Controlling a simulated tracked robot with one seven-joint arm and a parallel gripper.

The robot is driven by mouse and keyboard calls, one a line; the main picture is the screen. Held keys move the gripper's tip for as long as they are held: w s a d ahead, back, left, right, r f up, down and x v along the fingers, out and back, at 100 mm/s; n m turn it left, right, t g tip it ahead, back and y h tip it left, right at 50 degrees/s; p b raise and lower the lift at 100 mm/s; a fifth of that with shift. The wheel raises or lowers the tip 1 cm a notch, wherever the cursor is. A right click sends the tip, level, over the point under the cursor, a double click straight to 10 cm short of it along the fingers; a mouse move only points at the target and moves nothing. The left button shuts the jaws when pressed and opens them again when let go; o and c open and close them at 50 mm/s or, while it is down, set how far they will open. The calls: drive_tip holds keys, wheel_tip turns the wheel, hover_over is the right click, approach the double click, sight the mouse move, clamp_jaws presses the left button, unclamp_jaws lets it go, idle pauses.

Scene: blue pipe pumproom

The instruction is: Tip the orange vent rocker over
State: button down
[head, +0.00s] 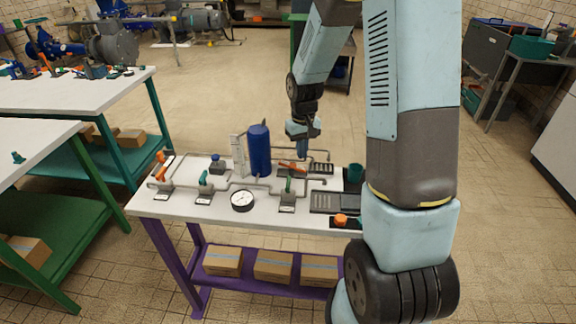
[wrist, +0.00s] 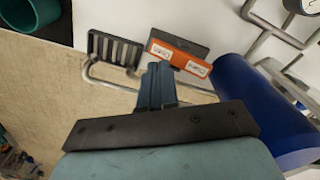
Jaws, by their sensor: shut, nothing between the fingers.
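The orange vent rocker (wrist: 180,58) shows in the wrist view just beyond my fingertips, a flat orange bar with two white labels on a dark base. In the head view the rocker (head: 292,167) lies on the white bench, right of the blue tank. My gripper (wrist: 157,82) is shut and empty, and its fingers point at the near edge of the rocker. In the head view my gripper (head: 302,152) hangs above the rocker. I cannot tell whether the fingers touch it.
The blue tank (head: 259,150) stands close left of the rocker; it fills the right of the wrist view (wrist: 265,110). Grey pipes run around both. A slotted dark plate (wrist: 115,48) and a green cup (head: 355,173) are nearby. A gauge (head: 242,200) and green-handled valves (head: 204,180) sit at the front.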

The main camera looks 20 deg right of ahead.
sight(301, 168)
wheel_tip(301, 168, up, 5)
drive_tip(key=shift+f, duration=0.1)
idle(0.5)
idle(0.3)
drive_tip(key=s+r+t, duration=0.3)
drive_tip(key=s+r, duration=0.8)
drive_tip(key=r, duration=0.4)
drive_tip(key=s+r+t, duration=0.1)
drive_tip(key=s+r, duration=0.2)
drive_tip(key=s, duration=0.4)
drive_tip(key=s+a+r+m+t, duration=0.1)
drive_tip(key=s+r, duration=0.3)
drive_tip(key=s, duration=0.3)
drive_tip(key=shift+s+r+t, duration=0.15)
drive_tip(key=shift+r+t, duration=0.05)
drive_tip(key=shift+t, duration=0.1)
